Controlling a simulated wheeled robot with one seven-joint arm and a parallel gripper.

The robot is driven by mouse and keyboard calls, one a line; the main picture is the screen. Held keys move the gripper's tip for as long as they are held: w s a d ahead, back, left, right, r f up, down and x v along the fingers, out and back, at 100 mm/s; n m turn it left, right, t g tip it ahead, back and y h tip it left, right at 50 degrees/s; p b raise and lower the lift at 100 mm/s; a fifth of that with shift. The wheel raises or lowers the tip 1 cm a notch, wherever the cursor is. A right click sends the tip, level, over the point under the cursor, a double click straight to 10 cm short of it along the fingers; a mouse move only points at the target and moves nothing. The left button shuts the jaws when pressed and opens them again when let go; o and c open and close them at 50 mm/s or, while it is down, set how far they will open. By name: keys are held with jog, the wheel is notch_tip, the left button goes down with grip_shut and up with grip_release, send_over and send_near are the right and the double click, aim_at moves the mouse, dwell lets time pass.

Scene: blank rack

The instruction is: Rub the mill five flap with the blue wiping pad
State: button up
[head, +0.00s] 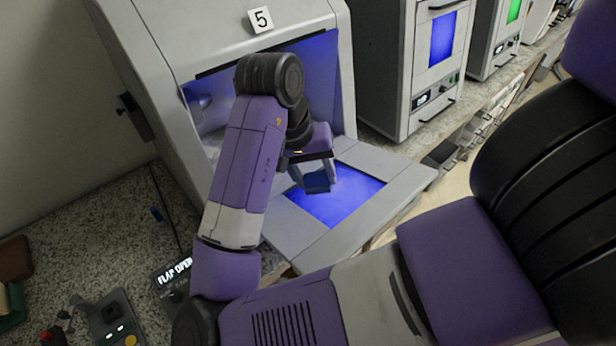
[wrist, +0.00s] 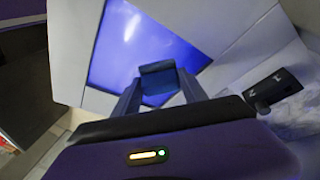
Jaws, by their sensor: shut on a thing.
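The mill with the "5" label (head: 260,20) stands at the upper left of the head view with its flap (head: 395,205) folded down open. The flap has a grey frame around a blue-lit panel (head: 345,200); the panel also shows in the wrist view (wrist: 140,45). My gripper (head: 318,178) is over the flap and shut on the blue wiping pad (head: 317,183). The pad also shows between the fingers in the wrist view (wrist: 158,80). It is over the panel's inner part; I cannot tell whether it touches the surface.
A "FLAP OPEN" display (head: 173,271) sits on the speckled counter (head: 100,215). A control box (head: 113,318) is at the lower left. More machines (head: 420,60) stand to the right. A dark handle-like part (wrist: 270,88) is right of the gripper in the wrist view.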

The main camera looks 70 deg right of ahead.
jog(key=shift+s+d+f+p, duration=0.1)
jog(key=shift+s+d+p, duration=0.55)
jog(key=shift+d, duration=0.5)
jog(key=shift+s+d+p, duration=0.3)
jog(key=shift+s+d, duration=0.6)
jog(key=shift+d, duration=0.3)
jog(key=shift+s+d+f+p, duration=0.1)
jog(key=shift+s+d+p, duration=0.55)
jog(key=shift+d, duration=0.5)
jog(key=shift+s, duration=0.1)
jog(key=shift+w+d+r+p, duration=0.1)
jog(key=shift+w+r+p, duration=0.05)
jog(key=shift+r+p, duration=0.35)
jog(key=shift+w+d+r+p, duration=0.1)
jog(key=shift+r+p, duration=0.25)
jog(key=shift+r, duration=0.15)
jog(key=shift+w+d+r+p, duration=0.1)
jog(key=shift+w+r+p, duration=0.15)
jog(key=shift+r, duration=0.2)
jog(key=shift+w+d+r+p, duration=0.1)
jog(key=shift+r+p, duration=0.1)
jog(key=shift+r, duration=0.25)
jog(key=shift+w+d+r, duration=0.1)
jog(key=shift+w+r, duration=0.1)
jog(key=shift+r, duration=0.25)
jog(key=shift+w+d+r, duration=0.1)
jog(key=shift+w+r, duration=0.1)
jog(key=shift+r, duration=0.25)
